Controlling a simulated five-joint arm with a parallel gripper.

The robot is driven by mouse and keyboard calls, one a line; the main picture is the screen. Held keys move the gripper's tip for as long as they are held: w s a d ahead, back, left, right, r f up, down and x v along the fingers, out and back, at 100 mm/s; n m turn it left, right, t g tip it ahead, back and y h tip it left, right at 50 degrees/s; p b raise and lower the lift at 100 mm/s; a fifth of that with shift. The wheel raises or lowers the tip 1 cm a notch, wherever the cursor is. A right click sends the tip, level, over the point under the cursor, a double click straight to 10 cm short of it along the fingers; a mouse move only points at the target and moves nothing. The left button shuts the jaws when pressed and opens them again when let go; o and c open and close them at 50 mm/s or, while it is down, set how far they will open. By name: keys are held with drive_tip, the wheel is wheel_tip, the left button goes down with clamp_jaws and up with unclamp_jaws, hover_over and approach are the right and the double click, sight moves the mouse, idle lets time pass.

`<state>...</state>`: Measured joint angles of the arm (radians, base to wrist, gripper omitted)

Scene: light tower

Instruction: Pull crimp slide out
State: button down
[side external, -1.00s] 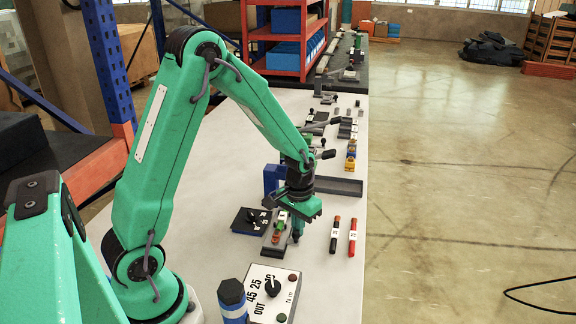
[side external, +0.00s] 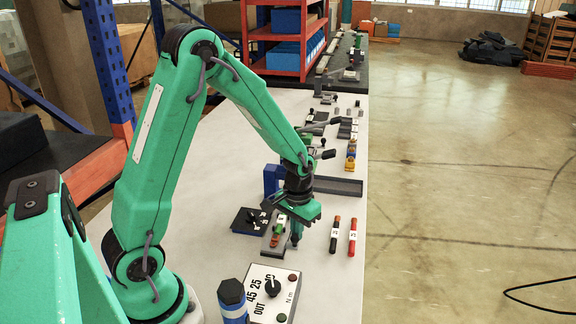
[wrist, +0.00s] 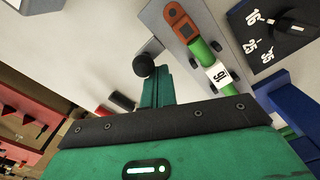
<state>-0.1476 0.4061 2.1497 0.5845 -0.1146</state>
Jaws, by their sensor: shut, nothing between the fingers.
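A grey crimp fixture (side external: 268,250) stands on the pale bench below my gripper. A green cable piece with an orange lug and a white label (wrist: 200,50) lies along it in the wrist view. A round black knob (wrist: 145,65) shows at the tips of my fingers, beside the cable. I cannot tell whether the fingers touch it. My gripper (side external: 295,244) points down beside the fixture, its fingers shut with nothing between them. It also shows in the wrist view (wrist: 157,88). The gripper body hides part of the fixture in the side view.
A dial box (side external: 274,293) with printed numbers stands nearer the camera. A small dark selector plate (side external: 250,221) is left of the fixture. Black and red marker-like sticks (side external: 335,236) lie to the right. A grey tray (side external: 338,187) and several fixtures stand farther back.

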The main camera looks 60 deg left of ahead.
idle(0.4)
drive_tip(key=shift+w+a+r, duration=0.3)
drive_tip(key=shift+r, duration=0.2)
drive_tip(key=shift+w+a+r, duration=0.25)
drive_tip(key=shift+r, duration=0.2)
drive_tip(key=shift+r, duration=0.1)
drive_tip(key=shift+r, duration=2.45)
drive_tip(key=shift+r, duration=0.1)
wheel_tip(320, 180, up, 8)
drive_tip(key=shift+f, duration=0.2)
